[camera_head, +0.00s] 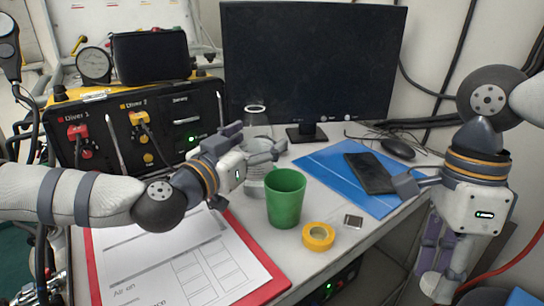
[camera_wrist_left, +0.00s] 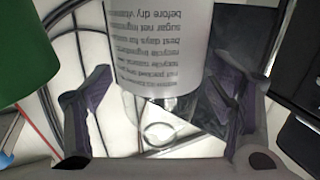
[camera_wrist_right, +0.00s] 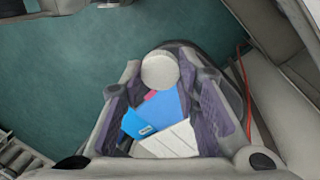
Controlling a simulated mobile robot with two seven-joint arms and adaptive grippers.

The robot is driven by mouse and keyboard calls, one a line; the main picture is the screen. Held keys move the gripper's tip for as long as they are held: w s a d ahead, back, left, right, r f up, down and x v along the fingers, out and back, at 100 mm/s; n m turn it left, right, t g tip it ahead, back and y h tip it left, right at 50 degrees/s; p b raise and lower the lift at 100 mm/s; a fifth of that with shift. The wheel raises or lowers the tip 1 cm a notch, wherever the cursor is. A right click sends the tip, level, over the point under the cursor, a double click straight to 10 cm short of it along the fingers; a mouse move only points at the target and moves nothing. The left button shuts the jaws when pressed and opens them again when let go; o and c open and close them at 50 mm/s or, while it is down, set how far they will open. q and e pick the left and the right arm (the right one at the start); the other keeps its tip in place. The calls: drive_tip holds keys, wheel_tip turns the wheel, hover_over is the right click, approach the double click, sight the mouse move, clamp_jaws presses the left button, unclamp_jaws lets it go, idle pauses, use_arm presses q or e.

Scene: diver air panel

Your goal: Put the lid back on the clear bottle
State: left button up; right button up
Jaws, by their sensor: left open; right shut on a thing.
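The clear bottle (camera_head: 256,117) stands upright on the desk in front of the monitor, partly hidden by my left gripper. My right gripper (camera_head: 442,268) points down beyond the desk's right edge. It is shut on a round whitish piece that looks like the lid (camera_wrist_right: 160,70), which also shows below the fingers in the head view (camera_head: 440,288).
A green cup (camera_head: 286,198) stands right in front of the bottle, with yellow tape (camera_head: 318,236) beside it. A red clipboard (camera_head: 262,292), a blue folder (camera_head: 325,160) with a phone (camera_head: 370,173), the monitor (camera_head: 310,65) and the diver panel (camera_head: 95,135) surround them. Blue and white items (camera_wrist_right: 165,115) lie below my right gripper.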

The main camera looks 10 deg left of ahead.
sight(255, 99)
drive_tip(key=shift+r, duration=0.1)
use_arm(q)
drive_tip(key=c, duration=1.5)
drive_tip(key=shift+r, duration=0.1)
drive_tip(key=shift+r, duration=0.1)
